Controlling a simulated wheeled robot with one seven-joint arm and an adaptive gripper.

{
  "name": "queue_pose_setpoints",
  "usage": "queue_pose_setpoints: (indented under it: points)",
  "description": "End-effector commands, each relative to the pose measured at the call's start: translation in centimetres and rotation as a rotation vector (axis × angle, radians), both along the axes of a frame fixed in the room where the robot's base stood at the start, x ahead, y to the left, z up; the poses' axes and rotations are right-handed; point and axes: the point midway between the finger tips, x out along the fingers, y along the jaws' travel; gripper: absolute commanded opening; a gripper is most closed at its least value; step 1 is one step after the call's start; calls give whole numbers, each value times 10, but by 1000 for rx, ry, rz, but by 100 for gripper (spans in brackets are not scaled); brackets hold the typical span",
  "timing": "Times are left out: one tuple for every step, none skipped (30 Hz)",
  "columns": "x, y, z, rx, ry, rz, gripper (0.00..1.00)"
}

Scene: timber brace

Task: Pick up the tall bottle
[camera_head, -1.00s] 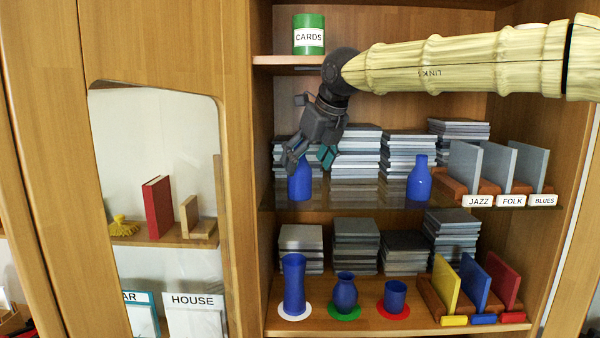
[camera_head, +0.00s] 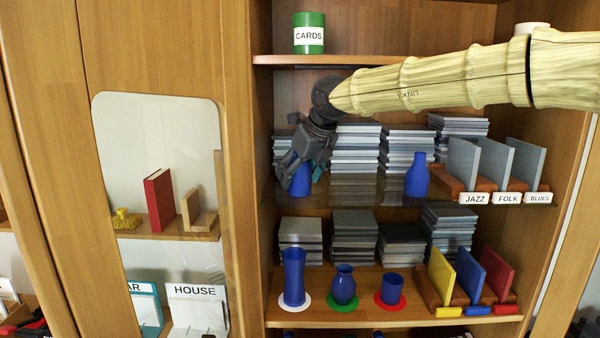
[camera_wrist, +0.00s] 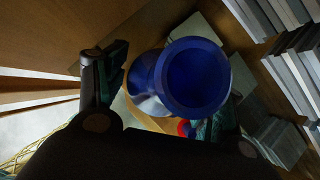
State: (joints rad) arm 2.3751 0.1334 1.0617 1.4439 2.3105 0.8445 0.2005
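A blue bottle (camera_head: 301,181) stands at the left end of the glass shelf, partly hidden behind my gripper (camera_head: 302,174). In the wrist view its round open mouth (camera_wrist: 198,78) faces the camera. My gripper (camera_wrist: 170,100) is open, with one finger left of the bottle and the other, mostly hidden, to its lower right. A gap shows between the left finger and the bottle. A second blue bottle (camera_head: 417,176), with a narrow neck, stands farther right on the same shelf.
Stacks of grey cases (camera_head: 357,150) stand behind the bottles. The lower shelf holds a tall blue vase (camera_head: 293,278), a round vase (camera_head: 344,288) and a cup (camera_head: 392,289) on coloured discs. A wooden cabinet panel (camera_head: 238,190) is close on the left. A green CARDS tin (camera_head: 309,28) is above.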

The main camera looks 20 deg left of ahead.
Motion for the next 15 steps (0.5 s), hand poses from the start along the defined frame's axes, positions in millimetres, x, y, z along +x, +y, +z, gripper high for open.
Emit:
queue_pose_setpoints:
  points:
    - [0, 0, 0, 0, 0, 0, 52]
    - [0, 0, 0, 0, 0, 0, 47]
    - [0, 0, 0, 0, 0, 0, 40]
    - [0, 0, 0, 0, 0, 0, 34]
    - [0, 0, 0, 0, 0, 0, 29]
    - [0, 0, 0, 0, 0, 0, 23]
    - [0, 0, 1, 1, -1, 0, 23]
    - [0, 0, 1, 1, -1, 0, 23]
    - [0, 0, 1, 1, -1, 0, 23]
    - [0, 0, 1, 1, -1, 0, 23]
    - [0, 0, 1, 1, -1, 0, 23]
    - [0, 0, 1, 1, -1, 0, 23]
    - [0, 0, 1, 1, -1, 0, 23]
    - [0, 0, 1, 1, -1, 0, 23]
    - [0, 0, 1, 1, -1, 0, 23]
